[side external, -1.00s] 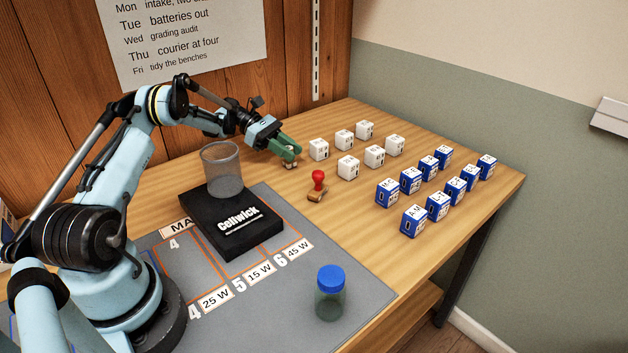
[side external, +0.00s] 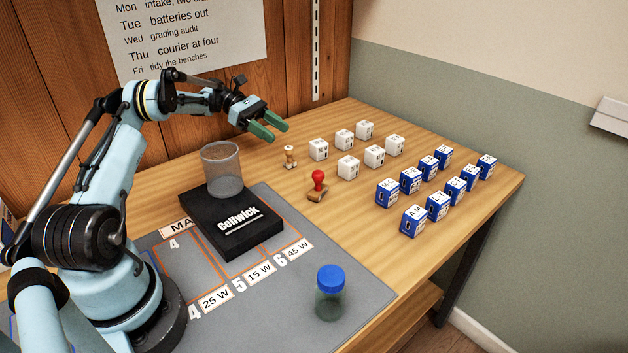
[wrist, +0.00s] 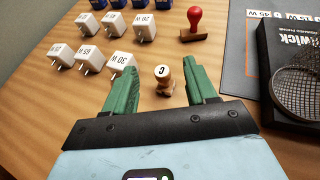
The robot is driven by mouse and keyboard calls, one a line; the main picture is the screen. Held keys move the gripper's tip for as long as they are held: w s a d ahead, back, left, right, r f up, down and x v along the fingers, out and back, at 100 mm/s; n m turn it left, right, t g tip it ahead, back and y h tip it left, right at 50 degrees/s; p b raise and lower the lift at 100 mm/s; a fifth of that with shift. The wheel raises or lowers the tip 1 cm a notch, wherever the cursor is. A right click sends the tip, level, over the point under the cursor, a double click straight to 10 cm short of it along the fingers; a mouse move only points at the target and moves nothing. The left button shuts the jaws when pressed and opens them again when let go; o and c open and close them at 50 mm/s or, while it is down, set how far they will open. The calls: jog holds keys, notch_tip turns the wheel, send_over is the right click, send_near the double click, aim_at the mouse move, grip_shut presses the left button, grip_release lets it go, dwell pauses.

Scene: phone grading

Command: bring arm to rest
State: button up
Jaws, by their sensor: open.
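My gripper (side external: 268,126) has green fingers spread apart with nothing between them. It hangs above the bench, up and to the left of a small wooden stamp (side external: 290,156) that stands upright on the bench. The stamp is apart from the fingers.
A red-handled stamp (side external: 318,185), several white chargers (side external: 348,167) and several blue boxes (side external: 438,207) stand on the bench. A mesh cup (side external: 222,170) stands on a black Cellwick box (side external: 240,232). A blue-lidded jar (side external: 330,293) is at the front of the grey mat (side external: 365,285).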

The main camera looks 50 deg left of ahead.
jog(key=d+r+m+g+y, duration=0.1)
jog(key=d+r+m+y, duration=0.3)
jog(key=d, duration=0.4)
jog(key=d+r+m+y, duration=0.2)
jog(key=d+r+m, duration=0.2)
jog(key=d+r, duration=0.4)
jog(key=s+d+f+m+t+y, duration=0.1)
jog(key=s+d+f+m+y, duration=0.1)
jog(key=s+m, duration=0.5)
jog(key=s+d+f+m+t+y, duration=0.2)
jog(key=s+d+f+m+y, duration=0.1)
jog(key=s+d+m, duration=0.4)
jog(key=shift+s+d+m+y, duration=0.3)
jog(key=shift+s+y, duration=0.4)
jog(key=shift+y, duration=0.1)
